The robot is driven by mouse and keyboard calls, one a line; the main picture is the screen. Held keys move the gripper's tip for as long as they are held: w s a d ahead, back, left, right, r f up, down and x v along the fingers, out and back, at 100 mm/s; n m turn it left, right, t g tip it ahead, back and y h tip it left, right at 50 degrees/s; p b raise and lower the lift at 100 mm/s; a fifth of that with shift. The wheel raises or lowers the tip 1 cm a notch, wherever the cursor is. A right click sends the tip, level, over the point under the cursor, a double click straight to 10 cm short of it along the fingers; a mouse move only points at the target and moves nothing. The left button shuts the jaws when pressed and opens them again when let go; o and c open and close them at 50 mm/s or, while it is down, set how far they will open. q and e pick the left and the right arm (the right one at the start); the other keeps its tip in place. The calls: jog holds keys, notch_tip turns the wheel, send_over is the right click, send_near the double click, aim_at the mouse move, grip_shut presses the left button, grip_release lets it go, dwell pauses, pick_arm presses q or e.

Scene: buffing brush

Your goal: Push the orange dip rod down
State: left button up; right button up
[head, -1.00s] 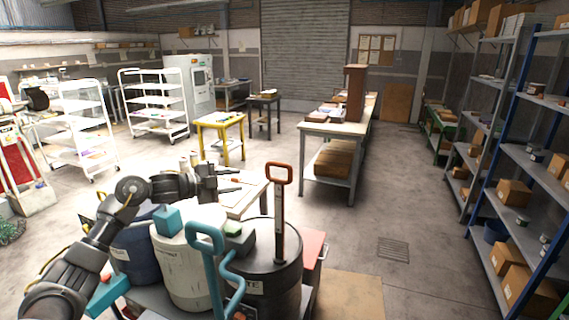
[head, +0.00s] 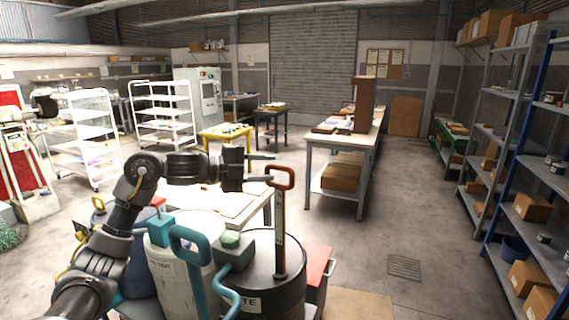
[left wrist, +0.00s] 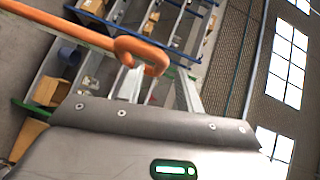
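The orange dip rod (head: 280,225) stands upright in the top of a black drum (head: 262,270), its orange loop handle (head: 281,170) high above the lid. My left gripper (head: 266,168) is at handle height, just left of the loop, with its two fingers spread apart and pointing right. Whether a fingertip touches the handle I cannot tell. In the left wrist view, the orange handle (left wrist: 140,52) crosses in front of my open gripper (left wrist: 160,90), nearer its left finger. My right gripper is not in view.
A white drum (head: 180,268) with a teal curved handle (head: 190,240) stands left of the black drum. A green-topped block (head: 232,242) sits between them. A workbench (head: 345,148) and blue shelving (head: 510,190) stand beyond open floor.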

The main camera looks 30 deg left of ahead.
aim_at(275, 167)
pick_arm(q)
jog(key=p+x, duration=0.1)
jog(key=x, duration=0.3)
jog(key=shift+w+d+r, duration=0.15)
jog(key=shift+d, duration=0.05)
jog(key=shift+w+d+f+p, duration=0.25)
jog(key=shift+w+d+p, duration=0.1)
jog(key=shift+w, duration=0.15)
jog(key=shift+c, duration=0.5)
grip_shut()
